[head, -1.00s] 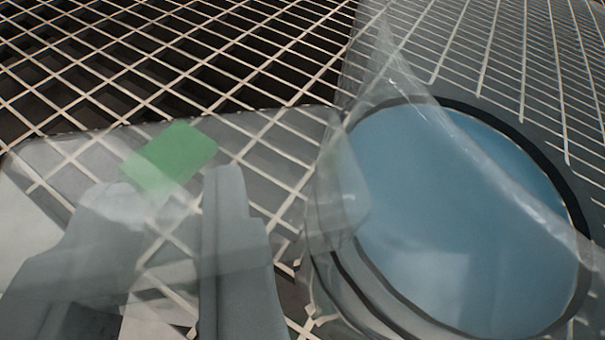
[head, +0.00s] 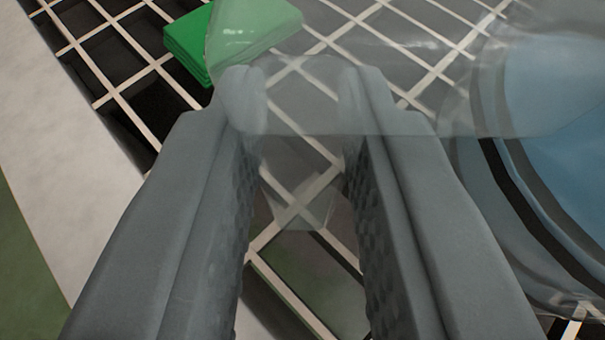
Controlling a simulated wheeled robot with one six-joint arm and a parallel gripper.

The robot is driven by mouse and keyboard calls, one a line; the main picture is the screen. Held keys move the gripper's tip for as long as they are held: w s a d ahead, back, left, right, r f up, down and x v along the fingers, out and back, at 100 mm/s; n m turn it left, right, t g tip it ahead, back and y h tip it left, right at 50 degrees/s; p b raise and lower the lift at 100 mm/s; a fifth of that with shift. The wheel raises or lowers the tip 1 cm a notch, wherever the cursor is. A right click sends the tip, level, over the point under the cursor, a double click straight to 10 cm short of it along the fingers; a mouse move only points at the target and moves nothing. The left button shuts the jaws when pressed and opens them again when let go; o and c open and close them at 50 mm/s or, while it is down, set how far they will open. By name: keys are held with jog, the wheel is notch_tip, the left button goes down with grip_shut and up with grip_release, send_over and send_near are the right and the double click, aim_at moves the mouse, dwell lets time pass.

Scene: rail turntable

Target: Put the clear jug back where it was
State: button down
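The clear jug (head: 440,112) is see-through and hard to outline; its body spans the upper middle and right of the head view. My gripper (head: 302,85) is open, with its two grey ridged fingers pointing up the picture and their tips overlapping the jug's near edge. A clear tapering piece (head: 305,205), which looks like part of the jug, shows in the gap between the fingers. I cannot tell whether either finger touches it. What the jug stands on cannot be made out.
A blue round disc with dark rings (head: 565,120) lies at the right, partly behind the jug. A green block (head: 190,45) sits on the pale grid (head: 120,90) over dark openings, close to the left fingertip. A pale strip (head: 50,170) runs along the left edge.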

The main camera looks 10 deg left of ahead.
jog(key=shift+f, duration=0.5)
jog(key=c, duration=1.3)
grip_release()
jog(key=shift+f, duration=0.15)
jog(key=shift+s, duration=0.15)
jog(key=v, duration=1.2)
